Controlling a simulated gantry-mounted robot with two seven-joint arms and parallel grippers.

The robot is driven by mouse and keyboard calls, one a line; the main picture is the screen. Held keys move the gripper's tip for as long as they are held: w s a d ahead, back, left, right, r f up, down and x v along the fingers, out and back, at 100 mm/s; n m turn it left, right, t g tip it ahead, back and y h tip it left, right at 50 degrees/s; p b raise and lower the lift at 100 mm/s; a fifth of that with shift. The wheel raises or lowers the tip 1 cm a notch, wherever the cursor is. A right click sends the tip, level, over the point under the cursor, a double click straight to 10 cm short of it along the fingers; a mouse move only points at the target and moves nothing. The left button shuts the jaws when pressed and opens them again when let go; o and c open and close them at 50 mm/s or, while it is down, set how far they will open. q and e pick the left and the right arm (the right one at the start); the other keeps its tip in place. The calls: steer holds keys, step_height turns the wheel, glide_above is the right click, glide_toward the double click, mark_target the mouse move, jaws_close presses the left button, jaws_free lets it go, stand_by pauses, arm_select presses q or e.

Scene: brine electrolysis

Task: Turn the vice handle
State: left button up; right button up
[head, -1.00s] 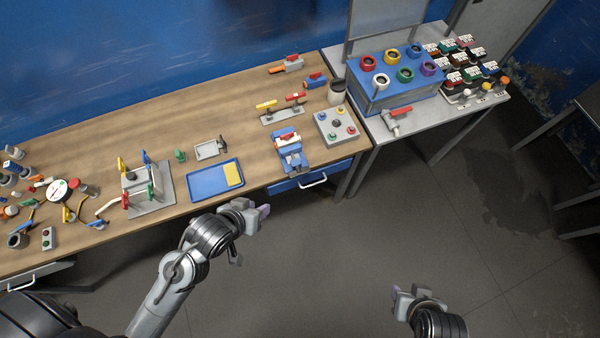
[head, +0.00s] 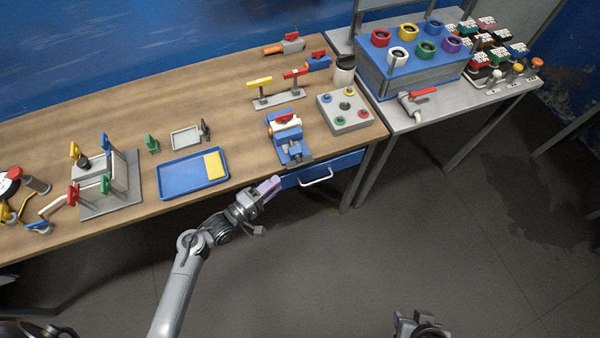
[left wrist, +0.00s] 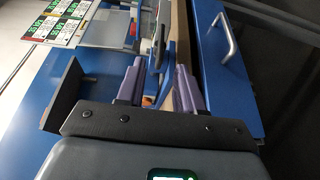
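The blue vice (head: 279,132) stands at the front edge of the wooden bench in the head view, with a white part and a red lever (head: 284,118) at its top. Its grey front end points toward the bench edge; I cannot clearly make out the turning handle there. My left gripper (head: 269,187) is just in front of the bench edge, below and left of the vice, apart from it. In the left wrist view its purple fingers (left wrist: 158,88) are spread, with blue and dark parts seen between them. My right gripper (head: 420,322) is low in the head view, partly cut off.
A blue drawer (head: 342,163) with a silver handle (head: 316,178) sits under the bench right of my left gripper. A blue tray (head: 185,180) lies left of the vice, and a grey box with coloured knobs (head: 344,121) stands right of it. The floor in front is clear.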

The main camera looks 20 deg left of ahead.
mark_target(300, 162)
arm_select(q)
steer(key=b+x, duration=0.1)
steer(key=x, duration=0.9)
steer(key=shift+w+a+f+b, duration=0.15)
steer(key=shift+b, duration=0.25)
steer(key=shift+x, duration=0.8)
arm_select(e)
steer(key=shift+f, duration=1.4)
arm_select(q)
steer(key=shift+c, duration=0.4)
jaws_close()
